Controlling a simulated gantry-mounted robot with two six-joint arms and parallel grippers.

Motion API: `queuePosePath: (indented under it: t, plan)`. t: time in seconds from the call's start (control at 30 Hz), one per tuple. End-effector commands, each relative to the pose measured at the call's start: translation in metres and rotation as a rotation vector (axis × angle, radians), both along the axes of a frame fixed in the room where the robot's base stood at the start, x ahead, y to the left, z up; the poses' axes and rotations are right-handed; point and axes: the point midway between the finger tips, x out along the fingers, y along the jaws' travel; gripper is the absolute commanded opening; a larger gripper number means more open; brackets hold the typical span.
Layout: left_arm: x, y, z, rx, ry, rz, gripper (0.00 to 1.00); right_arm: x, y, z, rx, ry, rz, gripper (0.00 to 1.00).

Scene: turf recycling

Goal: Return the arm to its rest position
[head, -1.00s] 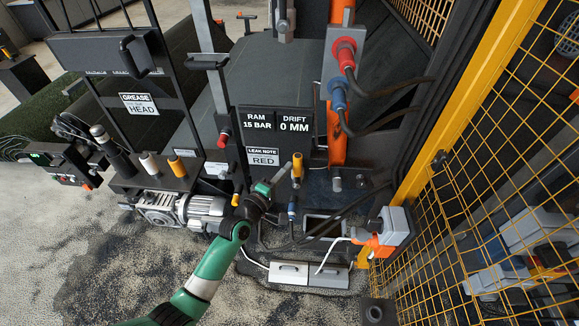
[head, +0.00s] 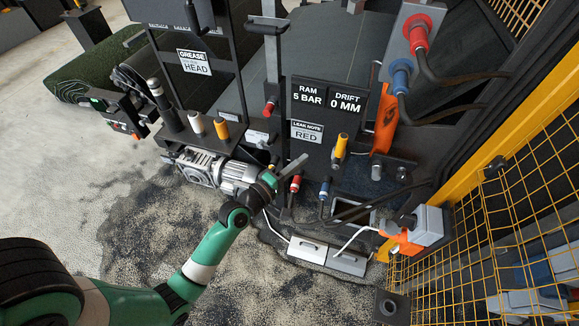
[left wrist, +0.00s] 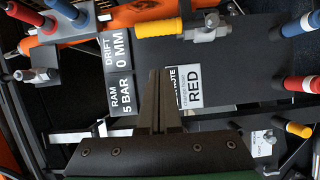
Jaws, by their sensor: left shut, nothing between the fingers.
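My left arm, green and white, comes up from the lower left in the head view. Its gripper (head: 302,160) is shut and empty, in front of the dark machine panel, just left of the yellow-handled valve (head: 341,146) and apart from it. In the left wrist view the two fingers (left wrist: 160,73) lie close together, overlapping part of the LEAK NOTE RED label (left wrist: 188,87). The yellow handle (left wrist: 156,28) is beyond them there. The display (head: 305,91) reads RAM 5 BAR and DRIFT 0 MM. My right gripper is not in view.
A silver motor (head: 236,176) sits left of the gripper. Red (head: 295,184) and blue (head: 324,188) connectors are close below and right. A yellow mesh guard (head: 520,190) closes the right side. Granule-strewn floor (head: 130,230) on the left is open.

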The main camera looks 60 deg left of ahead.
Motion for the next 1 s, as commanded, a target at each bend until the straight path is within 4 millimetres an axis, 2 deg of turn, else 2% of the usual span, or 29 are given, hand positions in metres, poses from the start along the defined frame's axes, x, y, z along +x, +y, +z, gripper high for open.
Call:
queuePosePath:
  t: [0.1, 0.23, 0.63, 0.73, 0.77, 0.87, 0.97, 1.0]
  plan:
    - [-0.021, -0.006, -0.001, 0.0, 0.001, 0.002, 0.0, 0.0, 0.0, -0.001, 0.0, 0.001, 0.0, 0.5]
    - [-0.032, -0.009, -0.001, 0.001, 0.0, 0.001, 0.0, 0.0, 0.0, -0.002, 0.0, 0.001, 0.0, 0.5]
    - [-0.033, -0.01, 0.0, 0.0, -0.001, 0.0, 0.0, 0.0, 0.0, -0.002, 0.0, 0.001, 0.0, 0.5]
    - [-0.027, -0.019, 0.004, 0.005, -0.007, -0.024, 0.0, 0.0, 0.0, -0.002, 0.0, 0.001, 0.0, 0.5]
    - [-0.021, -0.023, 0.01, 0.012, -0.02, -0.038, 0.0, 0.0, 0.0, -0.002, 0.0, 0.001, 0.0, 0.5]
    - [0.007, -0.042, 0.051, 0.052, -0.099, -0.102, 0.0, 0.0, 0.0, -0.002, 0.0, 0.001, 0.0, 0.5]
    - [0.036, -0.072, 0.121, 0.126, -0.23, -0.176, 0.0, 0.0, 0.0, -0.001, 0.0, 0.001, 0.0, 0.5]
    - [0.044, -0.087, 0.154, 0.165, -0.287, -0.206, 0.0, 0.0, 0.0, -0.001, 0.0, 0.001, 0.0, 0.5]
